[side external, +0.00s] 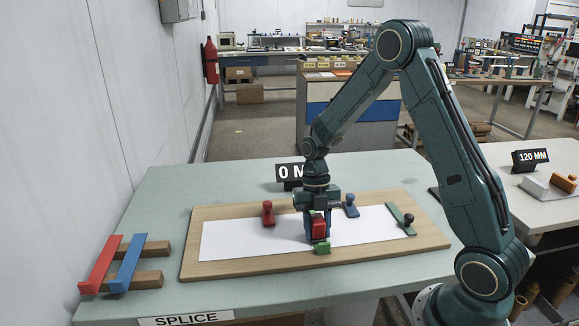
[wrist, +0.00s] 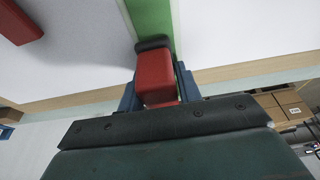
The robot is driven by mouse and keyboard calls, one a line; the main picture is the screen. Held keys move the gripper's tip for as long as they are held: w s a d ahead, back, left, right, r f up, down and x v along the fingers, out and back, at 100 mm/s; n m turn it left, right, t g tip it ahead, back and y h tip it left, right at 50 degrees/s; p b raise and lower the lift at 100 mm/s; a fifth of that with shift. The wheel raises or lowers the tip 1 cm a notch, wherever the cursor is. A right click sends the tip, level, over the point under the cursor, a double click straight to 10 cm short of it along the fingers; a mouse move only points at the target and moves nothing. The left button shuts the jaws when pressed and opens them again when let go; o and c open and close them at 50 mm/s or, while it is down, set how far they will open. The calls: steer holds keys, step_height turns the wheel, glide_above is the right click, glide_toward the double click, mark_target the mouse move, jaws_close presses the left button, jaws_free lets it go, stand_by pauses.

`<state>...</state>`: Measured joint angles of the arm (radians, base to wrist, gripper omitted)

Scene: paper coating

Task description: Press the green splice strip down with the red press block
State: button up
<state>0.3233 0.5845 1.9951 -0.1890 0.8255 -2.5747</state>
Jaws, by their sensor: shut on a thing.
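My gripper (side external: 317,230) is shut on the red press block (side external: 319,228), over the middle of the white paper. In the wrist view the red press block (wrist: 155,76) sits between two blue fingers, with a dark pad (wrist: 153,44) at its far end. The green splice strip (wrist: 150,16) runs under the block, between white paper on both sides. In the side view only the near end of the green splice strip (side external: 321,248) shows; the rest is hidden by the gripper. The pad overlaps the strip, but I cannot tell if they touch.
The white paper (side external: 240,240) lies on a wooden board (side external: 200,270). A red knobbed piece (side external: 268,213) and a blue one (side external: 350,206) stand either side of my gripper. A green bar with a dark knob (side external: 402,219) lies right. Red (side external: 100,264) and blue (side external: 128,262) strips rest on wooden blocks left.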

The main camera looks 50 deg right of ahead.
steer(key=shift+s+a, duration=0.6)
steer(key=shift+s, duration=0.05)
steer(key=shift+w+d, duration=2.05)
steer(key=shift+w, duration=0.05)
steer(key=shift+r, duration=4.1)
